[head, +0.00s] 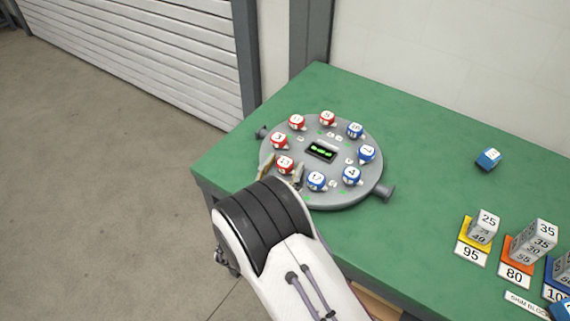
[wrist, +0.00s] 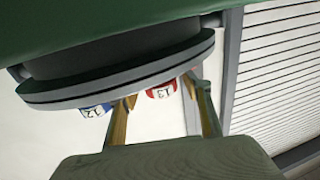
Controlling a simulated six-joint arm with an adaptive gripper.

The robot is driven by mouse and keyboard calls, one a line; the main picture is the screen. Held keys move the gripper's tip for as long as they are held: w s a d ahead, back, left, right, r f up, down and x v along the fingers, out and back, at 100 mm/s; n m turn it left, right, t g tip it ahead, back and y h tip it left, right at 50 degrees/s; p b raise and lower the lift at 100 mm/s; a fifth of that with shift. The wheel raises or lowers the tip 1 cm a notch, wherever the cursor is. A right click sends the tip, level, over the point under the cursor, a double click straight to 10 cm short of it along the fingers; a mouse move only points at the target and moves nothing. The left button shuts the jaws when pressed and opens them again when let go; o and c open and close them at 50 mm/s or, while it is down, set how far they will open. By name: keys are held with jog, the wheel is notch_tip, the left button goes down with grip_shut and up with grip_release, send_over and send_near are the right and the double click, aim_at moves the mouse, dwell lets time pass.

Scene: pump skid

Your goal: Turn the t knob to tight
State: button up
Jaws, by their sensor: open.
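A round grey unit (head: 335,192) lies on the green table. Around its top sits a ring of red and blue numbered pieces, with a dark display with green characters (head: 320,151) in the middle. I cannot pick out a T-shaped knob or a tight mark. My gripper (head: 282,170) is open at the unit's near left edge, its fingers on either side of a red piece (head: 285,164) that seems to read 13. In the wrist view the red piece (wrist: 161,91) shows between the fingertips (wrist: 160,92); contact is not clear. A blue piece (wrist: 95,110) is beside one finger.
A dark stub (head: 386,193) sticks out at the unit's right and another (head: 262,133) at its left. A loose blue cube (head: 488,159) and numbered block stacks (head: 481,235) stand on the right. The table between is clear.

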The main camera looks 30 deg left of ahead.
jog(key=shift+w+a, duration=0.1)
jog(key=shift+w, duration=0.4)
jog(key=c, duration=1.2)
jog(key=shift+o, duration=0.2)
jog(key=shift+m+h, duration=0.7)
jog(key=shift+h, duration=0.2)
jog(key=shift+m+h, duration=1.1)
jog(key=shift+h, duration=0.8)
jog(key=shift+r+m+g+h, duration=0.1)
jog(key=shift+m+g+h, duration=0.2)
jog(key=shift+m+h, duration=1.2)
jog(key=o, duration=1.2)
jog(key=shift+n+h, duration=0.3)
jog(key=shift+c, duration=0.2)
